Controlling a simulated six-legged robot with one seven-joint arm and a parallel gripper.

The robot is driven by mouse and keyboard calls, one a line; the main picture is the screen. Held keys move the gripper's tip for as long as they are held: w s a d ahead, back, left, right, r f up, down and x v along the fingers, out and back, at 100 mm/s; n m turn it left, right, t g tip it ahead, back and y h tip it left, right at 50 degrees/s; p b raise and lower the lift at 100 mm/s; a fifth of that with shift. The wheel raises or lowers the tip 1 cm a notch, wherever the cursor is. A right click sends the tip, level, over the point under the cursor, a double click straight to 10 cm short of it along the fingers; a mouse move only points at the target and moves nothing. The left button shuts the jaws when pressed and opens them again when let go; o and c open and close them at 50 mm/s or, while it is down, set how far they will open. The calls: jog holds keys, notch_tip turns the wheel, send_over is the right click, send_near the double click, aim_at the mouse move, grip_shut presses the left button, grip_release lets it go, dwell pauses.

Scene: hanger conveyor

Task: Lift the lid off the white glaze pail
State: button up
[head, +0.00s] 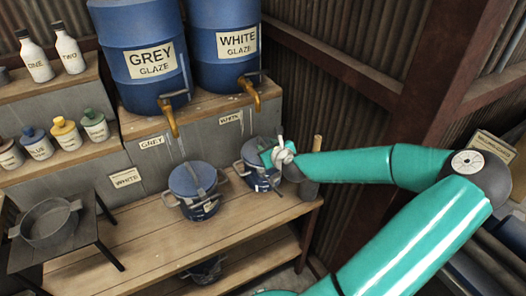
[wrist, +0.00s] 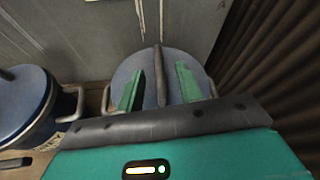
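The white glaze pail (head: 262,184), dark blue with side handles, stands at the right of the wooden bench below the "WHITE" sign. Its round blue-grey lid (wrist: 128,73) is on it, with a raised bar handle (wrist: 159,60) across the top. My gripper (head: 272,157) is over this lid in the head view and hides part of it. In the wrist view my gripper (wrist: 158,72) has its two green fingers apart, one on each side of the bar, with gaps between. I cannot tell how far down the fingers reach.
A similar lidded pail (head: 198,208) stands to the left below the "GREY" sign. Two blue drums, grey (head: 143,50) and white (head: 222,45), have taps overhanging the bench. A grey cylinder (head: 308,187) stands close right of the pail. A pan (head: 48,222) sits at left.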

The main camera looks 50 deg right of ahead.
jog(key=shift+x, duration=1.45)
jog(key=shift+c, duration=0.5)
grip_shut()
jog(key=shift+r, duration=0.1)
